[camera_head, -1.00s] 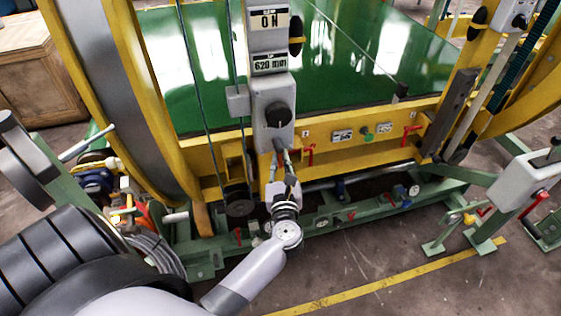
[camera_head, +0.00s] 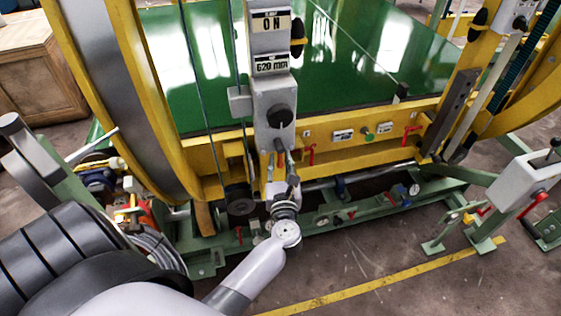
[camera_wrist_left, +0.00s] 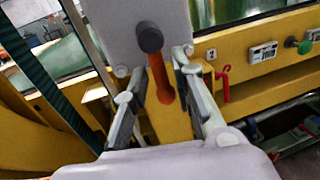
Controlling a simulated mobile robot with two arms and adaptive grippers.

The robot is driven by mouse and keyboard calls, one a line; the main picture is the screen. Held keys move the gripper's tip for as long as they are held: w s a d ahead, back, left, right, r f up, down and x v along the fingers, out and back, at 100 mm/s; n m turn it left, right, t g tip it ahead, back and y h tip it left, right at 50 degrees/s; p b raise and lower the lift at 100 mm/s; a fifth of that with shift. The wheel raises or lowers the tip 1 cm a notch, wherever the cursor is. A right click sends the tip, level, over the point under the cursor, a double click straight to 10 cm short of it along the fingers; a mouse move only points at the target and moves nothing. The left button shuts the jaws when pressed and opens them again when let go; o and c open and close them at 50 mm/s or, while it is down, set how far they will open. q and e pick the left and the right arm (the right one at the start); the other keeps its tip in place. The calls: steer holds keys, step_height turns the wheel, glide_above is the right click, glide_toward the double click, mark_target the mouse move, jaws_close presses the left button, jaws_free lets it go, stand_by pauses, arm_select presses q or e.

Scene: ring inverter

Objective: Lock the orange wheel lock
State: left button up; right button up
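An orange lever with a dark round knob (camera_wrist_left: 158,75) shows in the left wrist view, below a pale grey box. I cannot tell whether it is the orange wheel lock; no wheel shows beside it. My left gripper (camera_wrist_left: 163,68) is open, with one finger on each side of the lever and gaps between. In the head view my left gripper (camera_head: 281,152) points up under the grey control box (camera_head: 274,100) with a black knob. The lever is not clear there. My right gripper is not in view.
A yellow beam (camera_head: 345,143) with small red levers runs to the right of the box. A green base frame (camera_head: 330,220) lies below. Thin cables hang left of the box. Orange and blue parts (camera_head: 130,215) sit at the lower left. Open floor (camera_head: 385,250) lies at the front right.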

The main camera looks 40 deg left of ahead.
arm_select(q)
steer(key=shift+o, duration=0.6)
steer(key=shift+s, duration=0.1)
steer(key=shift+s+d+f, duration=0.1)
steer(key=shift+s+d, duration=0.2)
steer(key=v, duration=1.1)
